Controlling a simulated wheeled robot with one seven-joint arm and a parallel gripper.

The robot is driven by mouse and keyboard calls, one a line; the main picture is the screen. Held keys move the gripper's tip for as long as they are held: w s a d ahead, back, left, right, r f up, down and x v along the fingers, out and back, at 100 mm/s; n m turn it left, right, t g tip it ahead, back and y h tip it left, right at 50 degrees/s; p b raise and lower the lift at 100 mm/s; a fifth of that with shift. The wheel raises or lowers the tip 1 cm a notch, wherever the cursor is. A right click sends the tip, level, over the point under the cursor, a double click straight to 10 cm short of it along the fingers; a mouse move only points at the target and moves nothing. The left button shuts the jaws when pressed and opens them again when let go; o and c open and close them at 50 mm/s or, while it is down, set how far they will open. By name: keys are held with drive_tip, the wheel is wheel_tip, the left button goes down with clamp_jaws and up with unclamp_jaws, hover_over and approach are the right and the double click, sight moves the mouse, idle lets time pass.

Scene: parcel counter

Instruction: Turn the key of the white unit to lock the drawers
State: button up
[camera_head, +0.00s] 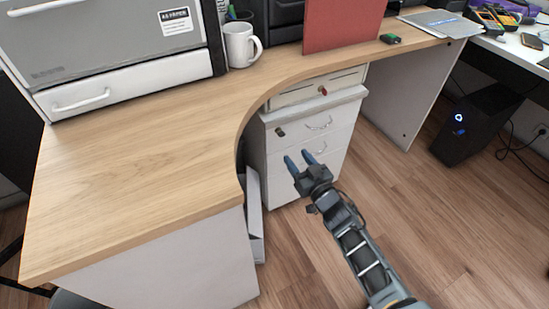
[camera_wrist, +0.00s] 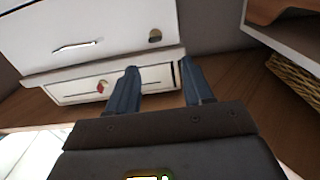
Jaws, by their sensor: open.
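The white drawer unit (camera_head: 335,131) stands under the curved wooden desk, its drawers looking shut. It has a bar handle (camera_head: 320,123) and a dark round lock (camera_head: 280,131) at its upper left. Above its top edge, a cream drawer front (camera_head: 342,83) carries a red key (camera_head: 323,91). In the wrist view, which looks upside down, the red key (camera_wrist: 102,87) shows left of my fingers and the round lock (camera_wrist: 155,36) beyond them. My gripper (camera_head: 299,160) is open and empty, in front of the unit and below the lock, with blue fingers pointing toward it.
The desk's wooden top (camera_head: 150,150) curves around the unit's left side. A white mug (camera_head: 241,45) and a red panel (camera_head: 340,22) stand on it. A black computer tower (camera_head: 480,125) is on the floor at right. A wicker basket (camera_wrist: 295,75) shows in the wrist view. Floor right of my arm is clear.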

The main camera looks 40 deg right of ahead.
sight(281, 134)
drive_tip(key=b+x, duration=0.1)
drive_tip(key=x, duration=0.2)
drive_tip(key=b+x, duration=0.1)
drive_tip(key=x, duration=0.2)
drive_tip(key=b+x, duration=0.1)
drive_tip(key=x, duration=0.3)
drive_tip(key=shift+s+d+f+b, duration=0.15)
drive_tip(key=shift+d+f+b, duration=0.15)
drive_tip(key=shift+d, duration=0.05)
clamp_jaws()
